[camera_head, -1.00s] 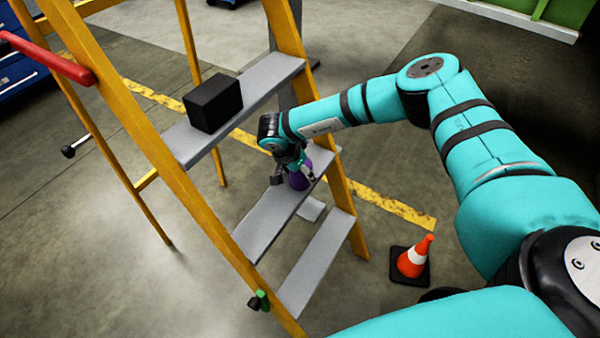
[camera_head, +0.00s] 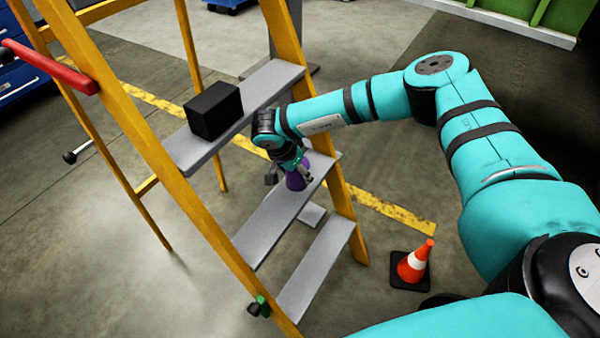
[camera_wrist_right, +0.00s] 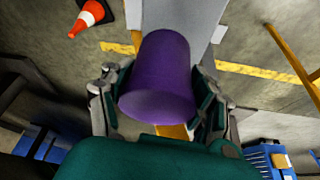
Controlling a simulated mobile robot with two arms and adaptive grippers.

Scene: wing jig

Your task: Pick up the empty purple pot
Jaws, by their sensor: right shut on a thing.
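The purple pot (camera_head: 297,179) is at the right end of a grey ladder step in the head view, partly covered by my right gripper (camera_head: 290,177). In the right wrist view the pot (camera_wrist_right: 160,70) fills the space between the two fingers, one against each side. The right gripper is shut on it. One end of the pot faces the wrist camera; its inside does not show. I cannot tell for sure whether the pot is clear of the step. My left gripper is not in view.
A yellow ladder (camera_head: 182,200) with grey steps stands in the middle. A black box (camera_head: 213,110) sits on a higher step, left of my right gripper. An orange and white cone (camera_head: 413,262) stands on the floor at the right. A red bar (camera_head: 48,66) is at upper left.

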